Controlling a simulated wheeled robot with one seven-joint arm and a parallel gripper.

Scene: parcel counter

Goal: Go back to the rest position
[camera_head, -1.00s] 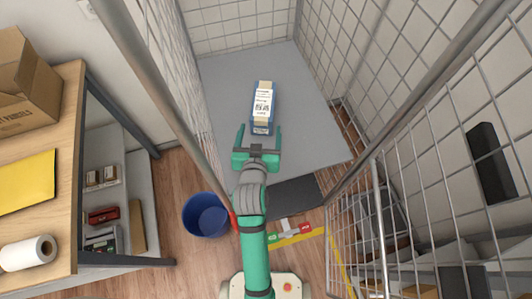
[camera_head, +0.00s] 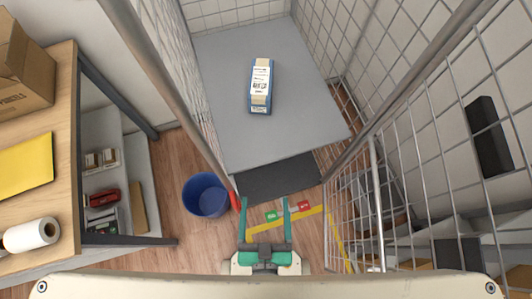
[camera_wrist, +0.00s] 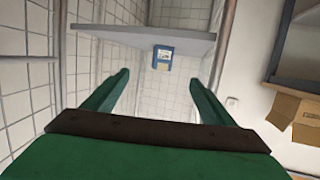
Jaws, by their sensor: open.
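My gripper (camera_head: 266,222) is open and empty in the head view, with its two green fingers spread apart. It is drawn in close to my body, in front of the cage and well apart from the parcel. A blue parcel (camera_head: 260,86) with a white label and tan tape lies on the grey shelf (camera_head: 210,120) inside the wire cage. In the wrist view, my gripper (camera_wrist: 160,85) shows its open fingers, and the blue parcel (camera_wrist: 163,56) appears small at the shelf's edge between them.
A wooden counter (camera_head: 65,130) with a box (camera_head: 25,75), yellow envelope (camera_head: 25,165) and paper roll (camera_head: 30,235) stands at left. A blue bin (camera_head: 205,195) is on the floor beside the cage post. A mesh door (camera_head: 350,210) stands at right. The floor before the shelf is open.

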